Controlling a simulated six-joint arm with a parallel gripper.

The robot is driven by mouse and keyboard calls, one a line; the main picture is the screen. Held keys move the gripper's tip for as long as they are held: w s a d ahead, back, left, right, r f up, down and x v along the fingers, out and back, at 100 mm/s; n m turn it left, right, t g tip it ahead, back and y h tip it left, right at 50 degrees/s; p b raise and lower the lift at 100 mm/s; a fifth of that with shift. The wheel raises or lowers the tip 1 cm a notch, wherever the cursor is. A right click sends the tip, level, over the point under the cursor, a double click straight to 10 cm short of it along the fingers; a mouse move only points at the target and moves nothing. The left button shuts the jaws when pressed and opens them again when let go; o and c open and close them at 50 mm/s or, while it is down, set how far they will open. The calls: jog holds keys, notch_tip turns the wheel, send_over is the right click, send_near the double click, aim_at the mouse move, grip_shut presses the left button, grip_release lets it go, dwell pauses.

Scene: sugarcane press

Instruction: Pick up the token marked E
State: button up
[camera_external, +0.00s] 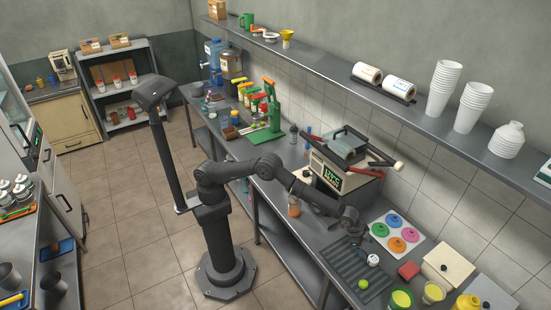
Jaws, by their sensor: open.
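Several round coloured tokens lie on a white board (382,217) on the counter: an orange token (393,221), a green token (380,229), a pink token (410,235) and a purple-blue token (396,245). Their markings are too small to read, so I cannot tell which is E. My gripper (356,237) is open, just left of the board, over or near the dark ribbed mat. Its fingers are small and dark here, and I see nothing held between them.
A dark ribbed mat (345,267) lies before the board, with a light green ball (373,260) on its right side.

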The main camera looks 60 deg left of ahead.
aim_at(373, 258)
jog(key=shift+d+x, duration=0.2)
jog(key=shift+x, duration=3.75)
jog(key=shift+r, duration=0.1)
jog(key=shift+c, duration=0.2)
jog(key=c, duration=1)
